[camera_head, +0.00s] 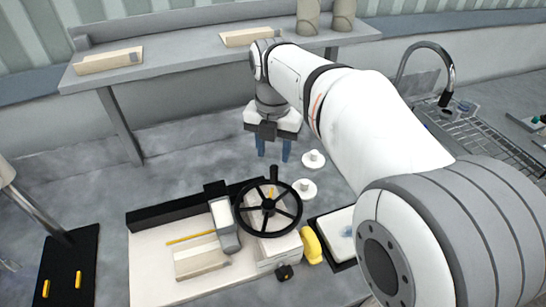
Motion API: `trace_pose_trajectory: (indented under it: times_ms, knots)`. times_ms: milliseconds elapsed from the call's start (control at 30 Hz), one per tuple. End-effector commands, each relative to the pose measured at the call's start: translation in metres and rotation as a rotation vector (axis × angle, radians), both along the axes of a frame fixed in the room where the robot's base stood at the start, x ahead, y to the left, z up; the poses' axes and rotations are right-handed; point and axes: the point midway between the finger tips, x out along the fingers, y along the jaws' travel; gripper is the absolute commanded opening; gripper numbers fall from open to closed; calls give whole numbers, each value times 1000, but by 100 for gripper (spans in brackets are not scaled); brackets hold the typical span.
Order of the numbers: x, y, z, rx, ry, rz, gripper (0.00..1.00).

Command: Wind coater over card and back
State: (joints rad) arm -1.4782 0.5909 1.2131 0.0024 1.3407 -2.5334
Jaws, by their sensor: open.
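A coater with a pale base (150,270) stands on the counter at the front. Its black handwheel (297,210) has spokes and an upright black knob (273,175) at its far rim. A grey and white carriage (224,226) sits just left of the wheel. A cream block or card (200,258) lies on the base to the left of the carriage, with a thin yellow strip behind it. My gripper (273,150) points down, open and empty, its blue fingers apart. In the picture it is above the knob, and I see no contact. The height gap cannot be told.
Two white round pieces (314,159) lie right of my gripper. A yellow object (311,245) and a black-edged tray (340,225) are right of the coater. A raised shelf (190,60) stands behind. A lamp base (70,260) is at left, a sink rack (480,130) at right.

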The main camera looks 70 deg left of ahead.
Motion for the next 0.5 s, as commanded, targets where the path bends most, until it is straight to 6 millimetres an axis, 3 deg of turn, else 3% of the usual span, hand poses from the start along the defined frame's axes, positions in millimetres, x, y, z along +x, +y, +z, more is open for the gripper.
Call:
trace_pose_trajectory:
  times_ms: [267, 500]
  knots:
    - [0, 0, 2, 0, 0, -8, 42]
    - [1, 0, 11, -2, -4, -260, 42]
